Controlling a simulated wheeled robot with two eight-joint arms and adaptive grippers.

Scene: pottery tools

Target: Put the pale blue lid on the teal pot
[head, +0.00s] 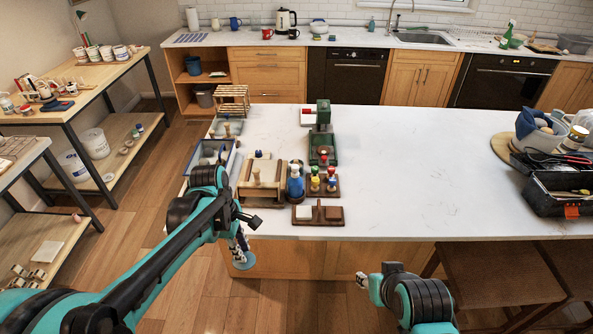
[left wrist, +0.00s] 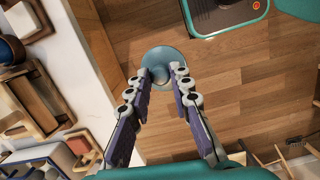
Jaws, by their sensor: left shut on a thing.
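The pale blue lid (head: 243,261) is a round disc with a small knob. It hangs beyond the counter's front edge, above the floor. My left gripper (head: 240,246) is shut on it. In the left wrist view the lid (left wrist: 165,56) shows between the two fingertips (left wrist: 165,76), gripped at its knob. I cannot make out a teal pot for certain in either view; my left arm hides part of the counter's left end. My right gripper (head: 362,281) shows only in part, low in front of the counter, and its opening is unclear.
The white counter (head: 420,170) has wide free room in its middle. At its left stand a wooden rack (head: 232,98), a green press (head: 322,135), a blue bottle (head: 295,184) and a wooden two-part tray (head: 318,222). A dark toolbox (head: 560,195) is at the right.

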